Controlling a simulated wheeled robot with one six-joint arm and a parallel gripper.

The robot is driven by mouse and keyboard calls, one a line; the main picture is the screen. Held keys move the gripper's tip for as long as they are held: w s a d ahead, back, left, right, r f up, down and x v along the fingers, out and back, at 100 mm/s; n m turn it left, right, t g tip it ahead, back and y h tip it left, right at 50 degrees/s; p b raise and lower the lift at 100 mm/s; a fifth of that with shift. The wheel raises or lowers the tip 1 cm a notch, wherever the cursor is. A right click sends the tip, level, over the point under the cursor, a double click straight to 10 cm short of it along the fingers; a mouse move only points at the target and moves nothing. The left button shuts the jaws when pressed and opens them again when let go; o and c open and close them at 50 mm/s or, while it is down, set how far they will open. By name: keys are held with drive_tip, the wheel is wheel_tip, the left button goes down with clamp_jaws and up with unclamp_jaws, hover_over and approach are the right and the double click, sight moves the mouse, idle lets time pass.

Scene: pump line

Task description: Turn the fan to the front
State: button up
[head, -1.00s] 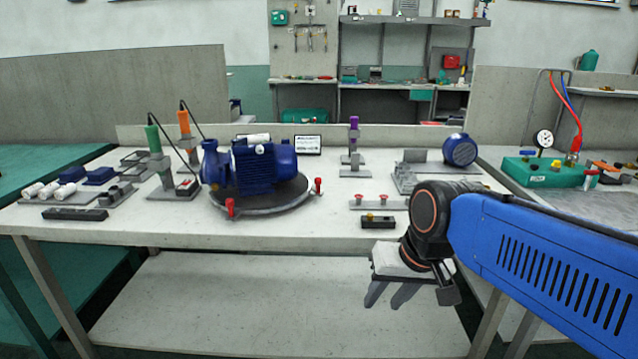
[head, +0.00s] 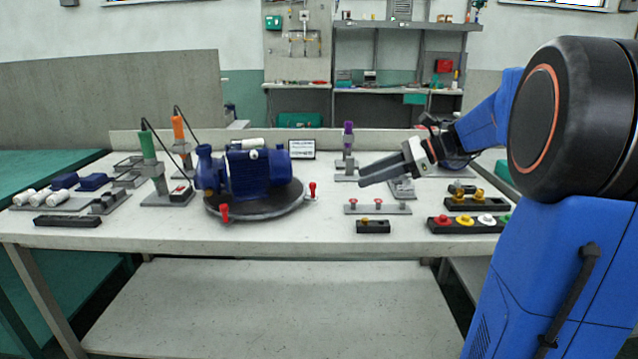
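The blue pump with its motor (head: 254,175) lies on a round dark turntable (head: 270,212) at the left middle of the bench. The pump end (head: 208,168) points left and the ribbed motor end points right. I cannot make out a fan itself. The turntable has a red handle (head: 224,212) at its front left and another red handle (head: 312,189) at its right. My gripper (head: 364,177) is above the bench to the right of the turntable, pointing left, apart from the handles. Its fingers overlap in this view, so their gap is unclear, and nothing shows between them.
A button strip (head: 465,222) is at the right front. Green (head: 148,148) and orange (head: 178,128) upright tools stand left of the pump. The front middle of the bench is clear.

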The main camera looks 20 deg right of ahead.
sight(314, 183)
drive_tip(key=w+d+r+m+t, duration=0.1)
drive_tip(key=w+d+m, duration=0.1)
drive_tip(key=d, duration=0.1)
drive_tip(key=shift+y, duration=0.4)
drive_tip(key=x, duration=1.7)
drive_tip(key=shift+w+r, duration=0.1)
clamp_jaws()
